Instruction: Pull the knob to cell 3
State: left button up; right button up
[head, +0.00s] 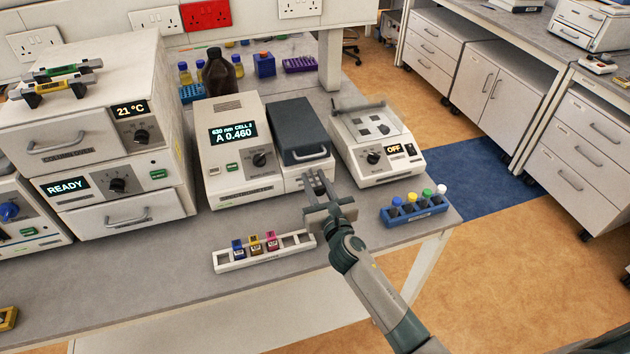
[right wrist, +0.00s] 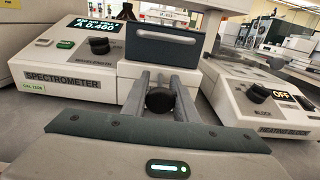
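The spectrometer (head: 233,150) stands on the bench with its display lit, reading 630 nm and A 0.460; the cell number is too small to read surely. It also shows in the right wrist view (right wrist: 70,75). Its dark sample lid (head: 300,131) is down. The round black knob (right wrist: 160,100) is low on the front below the lid, seen between my right gripper's fingers. My right gripper (head: 317,186) is at the spectrometer's front, fingers close together and apparently shut on the knob. In the head view the fingers hide the knob. My left gripper is out of view.
A heating block (head: 385,150) reading OFF stands close on the right. A white rack (head: 226,262) with several coloured cuvettes lies front left of my gripper. A blue rack (head: 415,212) of capped vials is near the right bench edge. Ovens (head: 105,205) stand left.

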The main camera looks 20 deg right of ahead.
aim_at(320, 193)
grip_shut()
jog(key=shift+s, duration=0.35)
jog(key=s, duration=0.3)
jog(key=shift+s+p, duration=0.15)
jog(key=shift+p, duration=0.2)
jog(key=shift+s, duration=0.1)
jog(key=shift+f, duration=0.15)
jog(key=o, duration=1)
grip_release()
jog(key=shift+s+d, duration=0.1)
